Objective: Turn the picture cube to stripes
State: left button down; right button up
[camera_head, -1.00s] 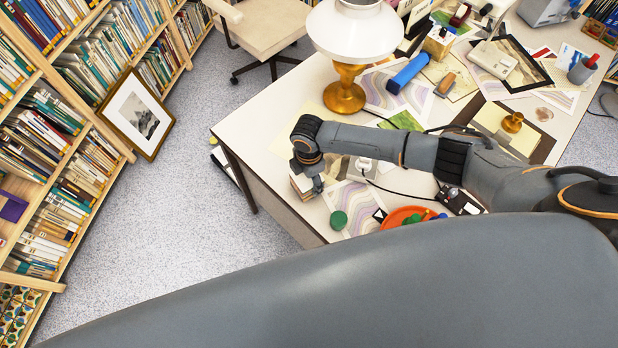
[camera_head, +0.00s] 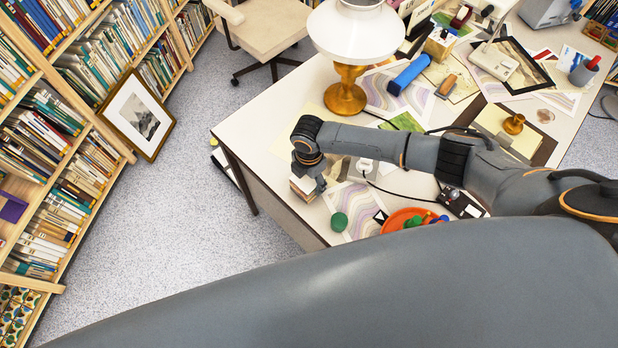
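My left gripper is out of view.
The desk (camera_head: 262,122) also holds a white lamp (camera_head: 346,92), a green round object (camera_head: 339,222), an orange dish (camera_head: 396,220), a blue cylinder (camera_head: 409,74), and several prints. A framed picture (camera_head: 137,114) leans on the bookshelves. Open floor lies left of the desk.

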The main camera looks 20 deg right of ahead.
jog(key=o, duration=0.4)
notch_tip(320, 180, up, 12)
dwell(0.5)
dwell(0.5)
